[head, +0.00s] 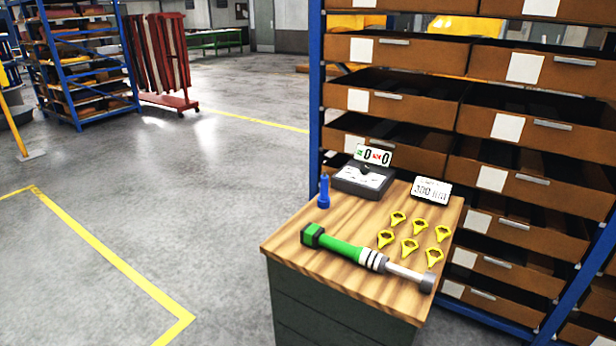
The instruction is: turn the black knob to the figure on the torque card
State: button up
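A white torque card (431,190) stands at the back right of the wooden bench top; its small print seems to read 300 NM. A dark tester box (362,181) with a pale face stands at the back, with a display (373,156) showing 0 on a green-and-white part and 0 on a red part. A small dark shape on the box's face may be the black knob, but I cannot tell. A torque wrench (345,247) with a green grip, ringed collar and grey shaft lies across the front, ending in a dark end piece (428,284). My gripper is not in view.
Several yellow tag-like pieces (410,245) lie on the bench top (290,240) right of centre. A blue bottle-like object (324,192) stands at its back left edge. A blue shelf rack with brown drawers (395,95) rises close behind. The grey floor (200,200) to the left is clear.

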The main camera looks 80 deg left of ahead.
aim_at(364, 168)
jog(key=u, duration=2.3)
jog(key=i+j+u, duration=0.3)
jog(key=j+u, duration=0.15)
jog(key=i+j+u, duration=0.35)
jog(key=u, duration=0.15)
jog(key=i+j+u, duration=0.65)
jog(key=i, duration=0.35)
jog(key=i+u, duration=0.2)
jog(key=i, duration=0.35)
jog(key=i+l+z, duration=0.15)
jog(key=i+z, duration=0.8)
jog(key=i+j+z, duration=0.2)
jog(key=i+z, duration=0.3)
jog(key=i+l+z, duration=0.15)
jog(key=i+z, duration=0.7)
jog(key=z, duration=0.15)
jog(key=i+j+z, duration=0.15)
jog(key=i+z, duration=0.3)
